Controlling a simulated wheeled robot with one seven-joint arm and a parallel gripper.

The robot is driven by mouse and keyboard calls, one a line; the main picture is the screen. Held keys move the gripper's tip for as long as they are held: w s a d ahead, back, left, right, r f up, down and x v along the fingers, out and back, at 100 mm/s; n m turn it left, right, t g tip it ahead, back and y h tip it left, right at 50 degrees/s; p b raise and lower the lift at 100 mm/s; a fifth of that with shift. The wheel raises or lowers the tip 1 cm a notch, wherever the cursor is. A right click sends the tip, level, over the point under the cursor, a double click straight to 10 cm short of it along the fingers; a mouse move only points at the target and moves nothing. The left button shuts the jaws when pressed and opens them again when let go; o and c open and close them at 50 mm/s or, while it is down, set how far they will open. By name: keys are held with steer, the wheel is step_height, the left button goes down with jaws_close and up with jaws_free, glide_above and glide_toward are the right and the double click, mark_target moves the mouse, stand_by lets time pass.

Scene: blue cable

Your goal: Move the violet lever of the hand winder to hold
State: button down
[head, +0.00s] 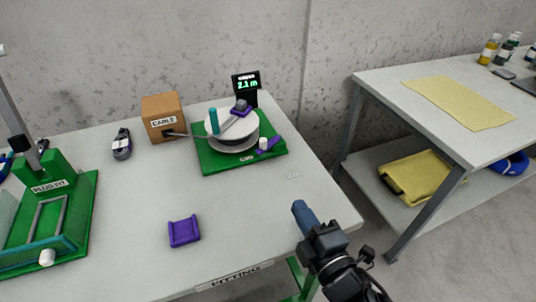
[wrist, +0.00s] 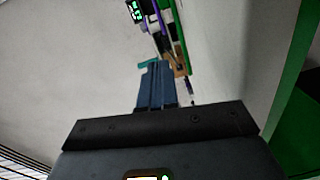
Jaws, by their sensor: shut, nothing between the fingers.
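The hand winder (head: 232,130) stands on a green base at the back of the table, with a white reel and a teal handle. Its violet lever (head: 270,146) is at the front right of the base, close to a white knob (head: 263,143). Which marked position the lever is in is too small to read. My gripper (head: 303,211) is shut and empty over the table's right front edge, apart from the winder and in front of it. In the wrist view its blue fingers (wrist: 155,85) are together, with the winder's green base (wrist: 179,30) small and tilted beyond them.
A counter display (head: 246,84) reading 2.1 m stands behind the winder. A brown cable box (head: 162,115) is left of it, with the cable running to the reel. A violet cradle (head: 184,231) and a green plug-fit fixture (head: 50,215) lie left. The table between gripper and winder is clear.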

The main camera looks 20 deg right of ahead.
steer(key=n, duration=0.2)
glide_toward(261, 143)
steer(key=w, duration=0.2)
steer(key=w+p, duration=0.1)
steer(key=w, duration=0.3)
steer(key=shift+w+d+f, duration=0.25)
steer(key=shift+d+f, duration=0.1)
steer(key=shift+f, duration=0.05)
steer(key=shift+w+a, duration=0.3)
steer(key=shift+w, duration=0.3)
steer(key=shift+a+r, duration=0.15)
steer(key=shift+r, duration=0.05)
steer(key=shift+a+f, duration=0.1)
